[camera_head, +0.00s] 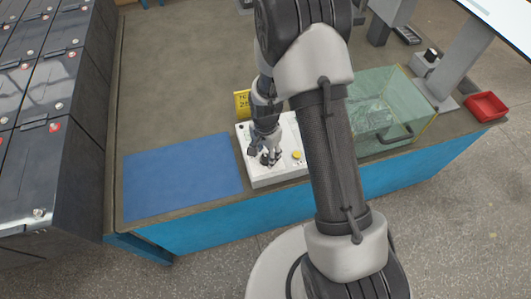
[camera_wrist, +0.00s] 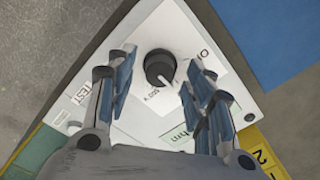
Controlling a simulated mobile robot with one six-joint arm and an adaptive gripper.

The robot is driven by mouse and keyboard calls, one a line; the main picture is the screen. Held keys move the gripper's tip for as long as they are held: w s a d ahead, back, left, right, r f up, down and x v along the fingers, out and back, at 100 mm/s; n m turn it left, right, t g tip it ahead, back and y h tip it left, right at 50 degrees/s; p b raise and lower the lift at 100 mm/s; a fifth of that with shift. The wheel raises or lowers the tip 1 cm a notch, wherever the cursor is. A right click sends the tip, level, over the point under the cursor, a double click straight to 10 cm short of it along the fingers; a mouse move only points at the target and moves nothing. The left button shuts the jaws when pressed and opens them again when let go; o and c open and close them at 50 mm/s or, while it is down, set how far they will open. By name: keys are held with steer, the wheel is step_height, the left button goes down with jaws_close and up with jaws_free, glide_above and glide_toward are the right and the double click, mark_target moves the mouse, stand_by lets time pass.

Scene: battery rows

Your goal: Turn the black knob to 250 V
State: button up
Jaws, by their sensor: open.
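The black knob (camera_wrist: 159,66) sits on a white panel of the tester (camera_wrist: 140,125) in the wrist view. It has a pale pointer line toward its lower right edge. Small printing beside it is only partly legible. My gripper (camera_wrist: 163,83) is open, with one finger on each side of the knob and visible gaps to it. In the head view the white tester (camera_head: 285,173) stands near the bench's front edge and my gripper (camera_head: 268,158) is over its left part, hiding most of the knob there.
A blue mat (camera_head: 180,178) lies left of the tester. A yellow sign (camera_head: 242,103) stands behind it. A yellow button (camera_head: 297,155) is on the tester's right. A clear greenish box (camera_head: 390,115) and a red tray (camera_head: 486,106) are further right. Black batteries (camera_head: 45,165) stand at far left.

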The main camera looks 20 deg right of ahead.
step_height(320, 180, up, 12)
stand_by(0.6)
stand_by(0.4)
step_height(320, 180, up, 8)
steer(key=r+n+t, duration=0.1)
steer(key=n, duration=0.1)
glide_above(265, 156)
steer(key=s, duration=0.3)
steer(key=s+r+n+t, duration=0.2)
steer(key=s+r+n, duration=0.2)
steer(key=s+r, duration=0.35)
steer(key=s+r+n+t, duration=0.1)
steer(key=s+r+n, duration=0.4)
steer(key=s, duration=0.6)
steer(key=shift+s+r+t, duration=0.15)
steer(key=shift+r+t, duration=0.15)
steer(key=shift+r, duration=0.1)
